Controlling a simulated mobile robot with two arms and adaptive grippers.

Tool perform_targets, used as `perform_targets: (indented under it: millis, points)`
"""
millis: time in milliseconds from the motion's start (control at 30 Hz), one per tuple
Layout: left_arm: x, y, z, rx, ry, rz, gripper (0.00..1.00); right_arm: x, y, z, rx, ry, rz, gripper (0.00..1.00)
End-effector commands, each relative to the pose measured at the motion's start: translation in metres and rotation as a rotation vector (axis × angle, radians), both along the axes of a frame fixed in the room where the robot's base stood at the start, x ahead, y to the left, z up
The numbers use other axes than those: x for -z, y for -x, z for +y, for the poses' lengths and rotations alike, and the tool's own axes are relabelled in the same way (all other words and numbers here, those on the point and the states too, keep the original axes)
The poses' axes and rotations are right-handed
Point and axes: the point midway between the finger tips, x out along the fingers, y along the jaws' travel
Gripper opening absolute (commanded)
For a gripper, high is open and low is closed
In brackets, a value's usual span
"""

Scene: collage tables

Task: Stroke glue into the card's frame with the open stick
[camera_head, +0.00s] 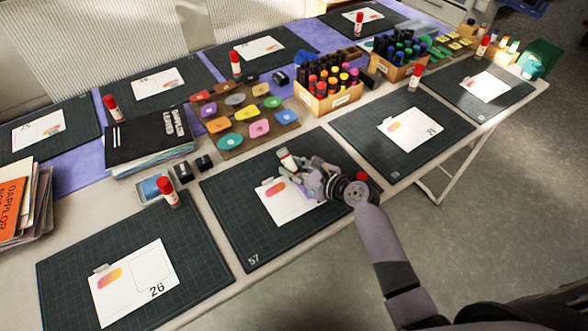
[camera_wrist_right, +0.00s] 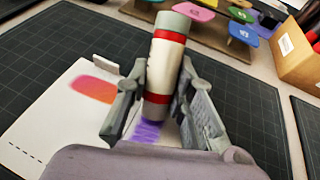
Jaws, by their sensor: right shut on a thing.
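The white card (camera_head: 288,209) lies on the dark cutting mat (camera_head: 240,240) marked 57. It has an orange-pink patch and a small grey tab at its edge; in the wrist view the card (camera_wrist_right: 62,122) shows them too. My right gripper (camera_head: 305,180) is over the card and shut on a glue stick (camera_wrist_right: 165,68), white with red bands and a grey end. The stick is tilted, its lower end down at the card. Purple strokes (camera_wrist_right: 147,132) show on the card beside that end. Whether the tip touches is hidden. My left gripper is not in view.
A small red piece (camera_head: 362,176), perhaps the cap, is by my right wrist. Neighbouring mats hold card 26 (camera_head: 135,285) and another card (camera_head: 411,130). A capped glue stick (camera_head: 168,190) stands left. Behind are a stamp board (camera_head: 230,145) and a marker box (camera_head: 330,103).

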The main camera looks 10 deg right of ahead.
Motion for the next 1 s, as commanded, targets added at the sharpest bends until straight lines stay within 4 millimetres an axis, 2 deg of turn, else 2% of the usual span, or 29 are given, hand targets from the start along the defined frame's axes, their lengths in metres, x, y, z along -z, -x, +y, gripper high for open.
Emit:
perform_targets:
  millis: [367, 1000]
  points:
    - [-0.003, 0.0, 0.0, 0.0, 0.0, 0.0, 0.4, 0.0, -0.014, 0.004, 0.0, -0.001, 0.001, 0.0]
    - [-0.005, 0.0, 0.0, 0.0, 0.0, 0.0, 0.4, 0.002, -0.019, -0.018, 0.001, 0.001, 0.001, 0.0]
